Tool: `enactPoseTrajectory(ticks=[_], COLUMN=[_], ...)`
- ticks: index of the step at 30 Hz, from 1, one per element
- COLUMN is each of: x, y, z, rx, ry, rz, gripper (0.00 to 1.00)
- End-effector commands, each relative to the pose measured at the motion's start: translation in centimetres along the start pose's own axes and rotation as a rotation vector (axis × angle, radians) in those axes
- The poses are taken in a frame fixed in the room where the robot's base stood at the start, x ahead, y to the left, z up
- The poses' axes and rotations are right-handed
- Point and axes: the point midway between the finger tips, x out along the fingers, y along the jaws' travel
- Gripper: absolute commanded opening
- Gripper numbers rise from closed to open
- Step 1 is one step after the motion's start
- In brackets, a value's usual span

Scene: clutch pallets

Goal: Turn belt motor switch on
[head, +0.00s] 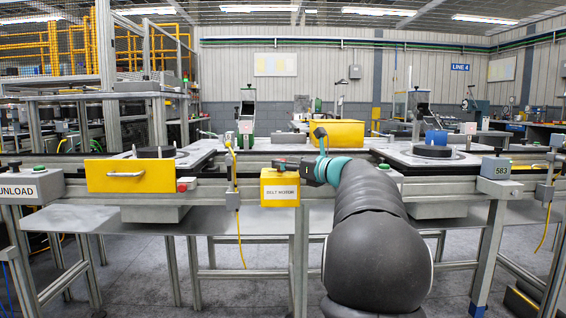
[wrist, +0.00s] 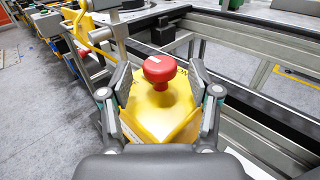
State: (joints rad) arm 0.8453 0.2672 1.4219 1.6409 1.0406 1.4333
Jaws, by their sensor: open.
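The yellow belt motor box (head: 280,192), with a label reading BELT MOTOR, hangs on the front rail of the line, in the middle of the head view. In the wrist view its yellow housing (wrist: 151,105) carries a red mushroom-shaped knob (wrist: 158,69) on top. My gripper (head: 290,166) reaches the box from the right in the head view and covers its top, so the knob is hidden there. In the wrist view my open gripper (wrist: 160,74) has one finger on each side of the knob and housing. Gaps show between the fingers and the knob.
A conveyor frame with grey rails runs across the front. A yellow panel (head: 131,175) stands left of the box, near a red button (head: 182,187). A grey box marked 583 (head: 496,168) is at right. Yellow cables (head: 238,215) hang nearby. A grey shelf (head: 150,222) lies below.

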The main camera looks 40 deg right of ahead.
Motion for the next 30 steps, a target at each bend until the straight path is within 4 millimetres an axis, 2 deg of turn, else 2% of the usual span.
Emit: enactPoseTrajectory(ticks=[5, 14, 15, 21, 22, 30], x=[1.4, 1.6, 1.6, 1.6, 1.6, 1.6], y=[0.0, 0.0, 0.0, 0.0, 0.0, 0.1], z=[0.0, 0.0, 0.0, 0.0, 0.0, -0.1], rx=[0.001, 0.0, 0.0, 0.0, 0.0, 0.0], ry=[0.0, 0.0, 0.0, 0.0, 0.0, 0.0], rz=[0.001, 0.0, 0.0, 0.0, 0.0, -0.02], gripper=[0.62, 0.62, 0.59, 0.09, 0.04, 0.03])
